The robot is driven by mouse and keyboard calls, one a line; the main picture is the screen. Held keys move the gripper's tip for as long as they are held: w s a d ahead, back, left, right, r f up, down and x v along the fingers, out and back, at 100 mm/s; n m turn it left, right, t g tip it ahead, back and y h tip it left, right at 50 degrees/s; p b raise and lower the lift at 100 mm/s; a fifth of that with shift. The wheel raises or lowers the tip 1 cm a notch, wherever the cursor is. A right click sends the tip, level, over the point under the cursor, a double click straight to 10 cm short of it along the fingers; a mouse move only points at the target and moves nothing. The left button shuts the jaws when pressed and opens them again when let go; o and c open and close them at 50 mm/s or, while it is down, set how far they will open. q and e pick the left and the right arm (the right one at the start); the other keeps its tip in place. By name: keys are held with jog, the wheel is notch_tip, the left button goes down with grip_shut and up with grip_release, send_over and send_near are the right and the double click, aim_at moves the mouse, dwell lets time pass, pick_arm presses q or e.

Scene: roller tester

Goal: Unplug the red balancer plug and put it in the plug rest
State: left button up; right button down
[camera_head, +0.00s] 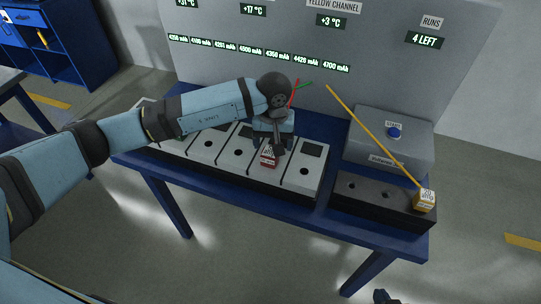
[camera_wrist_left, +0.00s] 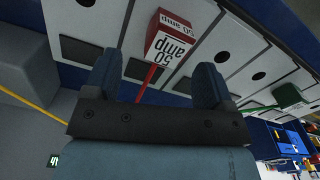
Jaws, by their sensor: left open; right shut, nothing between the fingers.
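The red plug (camera_head: 268,159), labelled "50 amp", stands on one of the light grey modules (camera_head: 234,158) in the row on the table. It also shows in the left wrist view (camera_wrist_left: 168,38), with its red cable running back between the fingers. My left gripper (camera_head: 274,147) is right above and beside it, with its fingers (camera_wrist_left: 154,75) apart. The plug appears just beyond the fingertips, not clasped. My right gripper (camera_head: 385,297) is shut and empty at the bottom edge, mostly out of view. A dark block with holes (camera_head: 372,195), seemingly the plug rest, stands at the right.
A yellow plug (camera_head: 425,199) sits at the right end of the dark block, its cable slanting up left. A grey box with a blue button (camera_head: 394,132) stands behind. A green plug (camera_wrist_left: 288,95) shows in the left wrist view. A display panel (camera_head: 330,60) rises at the back.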

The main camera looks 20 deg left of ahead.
aim_at(270, 151)
pick_arm(q)
jog(key=f, duration=0.3)
jog(key=f+p, duration=0.1)
jog(key=f, duration=0.1)
jog(key=shift+s+a+f, duration=0.1)
jog(key=shift+a, duration=0.25)
jog(key=shift+c, duration=0.4)
jog(key=c, duration=1)
